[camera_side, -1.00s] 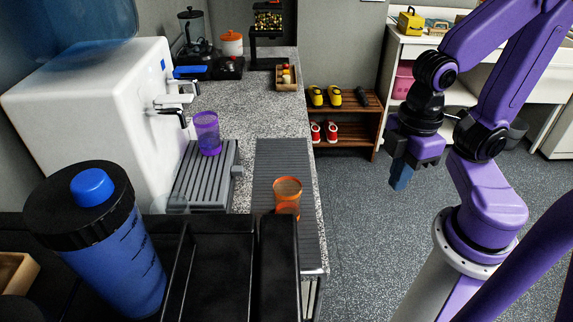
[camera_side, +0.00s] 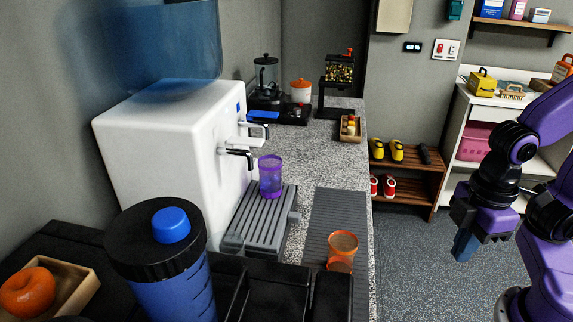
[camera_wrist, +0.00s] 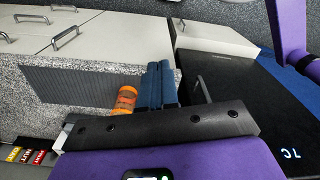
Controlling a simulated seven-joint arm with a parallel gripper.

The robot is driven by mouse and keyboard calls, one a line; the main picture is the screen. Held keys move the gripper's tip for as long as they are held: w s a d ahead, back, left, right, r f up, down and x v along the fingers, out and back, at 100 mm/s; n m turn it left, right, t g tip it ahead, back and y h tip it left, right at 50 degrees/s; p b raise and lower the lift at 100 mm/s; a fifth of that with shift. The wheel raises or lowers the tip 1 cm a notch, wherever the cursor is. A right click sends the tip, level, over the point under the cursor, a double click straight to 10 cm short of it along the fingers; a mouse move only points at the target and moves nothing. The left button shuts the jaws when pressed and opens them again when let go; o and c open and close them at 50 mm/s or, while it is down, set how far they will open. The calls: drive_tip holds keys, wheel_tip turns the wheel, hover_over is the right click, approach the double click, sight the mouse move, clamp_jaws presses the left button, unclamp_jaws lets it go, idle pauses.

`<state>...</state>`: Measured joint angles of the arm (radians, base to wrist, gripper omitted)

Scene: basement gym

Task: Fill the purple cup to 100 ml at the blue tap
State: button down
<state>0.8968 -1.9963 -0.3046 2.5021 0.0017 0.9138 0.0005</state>
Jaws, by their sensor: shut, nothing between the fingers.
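The purple cup (camera_side: 271,176) is see-through and stands upright on the grey slatted drip tray (camera_side: 250,232) of the white water dispenser (camera_side: 155,150). Its water level cannot be read. Two taps stick out above the tray: a near one with a dark lever (camera_side: 237,153) and a farther one (camera_side: 254,129). My gripper (camera_side: 464,246) has blue fingers, shut and empty, right of the counter and well away from the cup. The fingers show in the wrist view (camera_wrist: 158,86).
An orange cup (camera_side: 342,251) stands on the dark ribbed mat (camera_side: 337,215). A blue bottle with a black lid (camera_side: 160,245) and a black tray (camera_side: 275,290) fill the front. A wooden shoe rack (camera_side: 410,178) stands beyond the counter.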

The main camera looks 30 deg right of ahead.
drive_tip(key=w+a+r+m+y, duration=0.1)
drive_tip(key=w+a+r, duration=0.25)
drive_tip(key=w, duration=0.35)
drive_tip(key=w+a+r+m+t+y, duration=0.1)
drive_tip(key=w+a+r, duration=0.25)
drive_tip(key=w, duration=0.45)
drive_tip(key=w+a+r, duration=0.3)
drive_tip(key=w+a, duration=0.1)
drive_tip(key=w, duration=0.3)
drive_tip(key=w+d+r+m+t+y, duration=0.15)
drive_tip(key=w+r, duration=0.35)
drive_tip(key=w, duration=0.5)
drive_tip(key=w+d+r+t, duration=0.2)
drive_tip(key=w+r, duration=0.2)
drive_tip(key=w, duration=0.6)
drive_tip(key=shift+g, duration=0.25)
drive_tip(key=shift+x, duration=2.55)
drive_tip(key=shift+s+a, duration=0.1)
drive_tip(key=shift+a, duration=0.05)
